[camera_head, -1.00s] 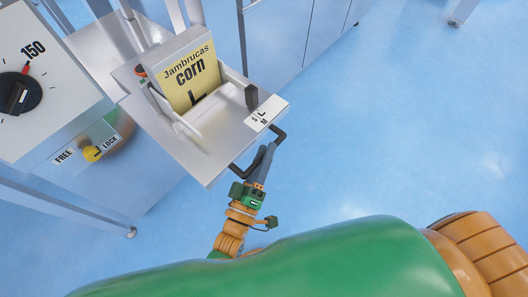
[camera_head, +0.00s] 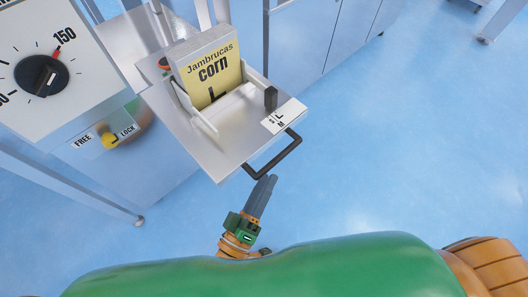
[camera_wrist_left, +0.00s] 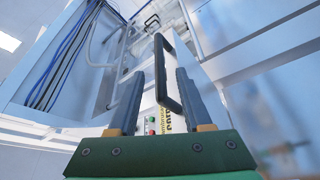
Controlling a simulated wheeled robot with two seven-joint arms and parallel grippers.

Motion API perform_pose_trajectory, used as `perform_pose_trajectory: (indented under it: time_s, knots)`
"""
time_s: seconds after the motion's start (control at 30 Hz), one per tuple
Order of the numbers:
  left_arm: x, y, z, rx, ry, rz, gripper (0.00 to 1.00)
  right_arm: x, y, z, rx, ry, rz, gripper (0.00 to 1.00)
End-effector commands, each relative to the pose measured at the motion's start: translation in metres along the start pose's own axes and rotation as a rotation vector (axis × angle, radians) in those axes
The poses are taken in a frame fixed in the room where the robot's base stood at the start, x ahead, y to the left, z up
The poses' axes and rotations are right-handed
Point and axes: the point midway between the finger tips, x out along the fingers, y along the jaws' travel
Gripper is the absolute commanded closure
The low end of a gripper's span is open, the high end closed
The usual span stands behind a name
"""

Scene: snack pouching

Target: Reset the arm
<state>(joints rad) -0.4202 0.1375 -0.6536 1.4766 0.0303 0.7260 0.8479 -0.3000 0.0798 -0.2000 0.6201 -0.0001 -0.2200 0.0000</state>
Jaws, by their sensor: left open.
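A yellow "Jambrucas corn" pouch (camera_head: 213,80) stands upright in the holder on the tray. My right gripper is not in view.
A dial panel (camera_head: 50,60) with a black knob (camera_head: 41,75) and a yellow FREE/LOCK knob (camera_head: 109,141) stands at the left. Grey cabinets (camera_head: 325,35) stand behind. The blue floor to the right is clear. Blue cables (camera_wrist_left: 62,55) hang at the left in the wrist view.

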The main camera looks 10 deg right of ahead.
Motion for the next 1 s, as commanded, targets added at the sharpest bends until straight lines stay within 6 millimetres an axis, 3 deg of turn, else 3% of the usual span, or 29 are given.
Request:
perform_pose_trajectory:
  time_s: [0.1,0.17,0.27,0.37,0.4,0.5,0.6,0.73,0.83,0.9,1.0]
  knots:
    - [0.0,-0.002,0.001,0.005,-0.004,-0.007,0.5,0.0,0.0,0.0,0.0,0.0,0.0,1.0]
    - [-0.003,-0.015,0.005,0.034,-0.025,-0.045,0.5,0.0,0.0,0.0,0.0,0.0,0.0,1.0]
    - [-0.02,-0.07,0.021,0.163,-0.129,-0.216,0.5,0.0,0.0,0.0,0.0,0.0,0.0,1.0]
    - [-0.069,-0.153,0.041,0.344,-0.331,-0.485,0.5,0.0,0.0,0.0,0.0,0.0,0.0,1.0]
    - [-0.095,-0.183,0.047,0.405,-0.422,-0.587,0.5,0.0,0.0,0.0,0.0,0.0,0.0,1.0]
    - [-0.164,-0.236,0.058,0.507,-0.649,-0.798,0.5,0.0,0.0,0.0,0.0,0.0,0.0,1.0]
    - [-0.23,-0.264,0.067,0.552,-0.863,-0.951,0.5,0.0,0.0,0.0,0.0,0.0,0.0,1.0]
    - [-0.309,-0.275,0.077,0.549,-1.123,-1.09,0.5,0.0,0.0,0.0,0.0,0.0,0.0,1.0]
    - [-0.363,-0.267,0.084,0.511,-1.319,-1.159,0.5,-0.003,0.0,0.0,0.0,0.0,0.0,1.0]
    - [-0.346,-0.224,0.056,0.519,-1.302,-1.151,0.5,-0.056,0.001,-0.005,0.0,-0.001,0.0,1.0]
    - [-0.338,-0.193,0.037,0.52,-1.3,-1.15,0.5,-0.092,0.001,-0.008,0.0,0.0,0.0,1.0]
